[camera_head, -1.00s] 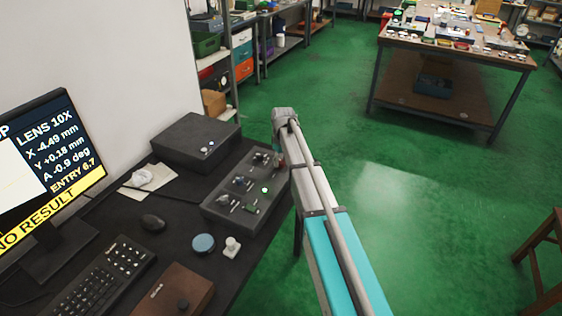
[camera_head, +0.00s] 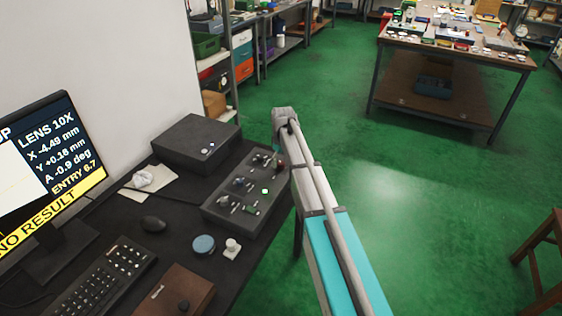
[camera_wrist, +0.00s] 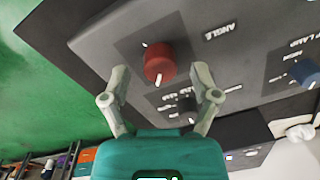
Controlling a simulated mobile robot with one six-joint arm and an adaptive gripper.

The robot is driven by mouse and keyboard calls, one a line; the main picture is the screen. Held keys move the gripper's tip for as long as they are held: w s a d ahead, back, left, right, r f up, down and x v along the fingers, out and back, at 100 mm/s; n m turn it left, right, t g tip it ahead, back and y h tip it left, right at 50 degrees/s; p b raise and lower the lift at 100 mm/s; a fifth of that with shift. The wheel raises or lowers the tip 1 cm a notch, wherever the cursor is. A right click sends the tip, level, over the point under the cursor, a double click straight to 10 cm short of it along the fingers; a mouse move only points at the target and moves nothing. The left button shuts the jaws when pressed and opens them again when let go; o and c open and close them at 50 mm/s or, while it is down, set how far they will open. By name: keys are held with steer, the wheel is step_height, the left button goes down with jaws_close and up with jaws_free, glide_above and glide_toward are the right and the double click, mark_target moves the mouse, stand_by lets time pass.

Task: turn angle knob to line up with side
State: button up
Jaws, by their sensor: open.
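The angle knob (camera_wrist: 160,63) is a red round knob with a white pointer mark, on the grey control box beside a printed "ANGLE" label (camera_wrist: 220,32). In the wrist view my gripper (camera_wrist: 163,86) is open, its two fingers on either side of and just short of the knob, with nothing between them. In the head view the control box (camera_head: 222,213) stands on the dark desk, and the red knob is small at its far right corner, partly behind my arm. My gripper's fingers cannot be made out there. The monitor (camera_head: 50,165) reads A -0.9 deg and NO RESULT.
A blue knob (camera_wrist: 305,72) and several smaller controls share the panel. A dark box (camera_head: 195,142) stands behind the control box. A mouse (camera_head: 153,223), keyboard (camera_head: 105,280), blue round tin (camera_head: 203,244) and brown box (camera_head: 176,291) lie on the desk.

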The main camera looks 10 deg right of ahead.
mark_target(282, 162)
step_height(282, 162, up, 13)
steer(key=p, duration=1.2)
steer(key=shift+d, duration=0.25)
steer(key=shift+w, duration=0.1)
stand_by(0.4)
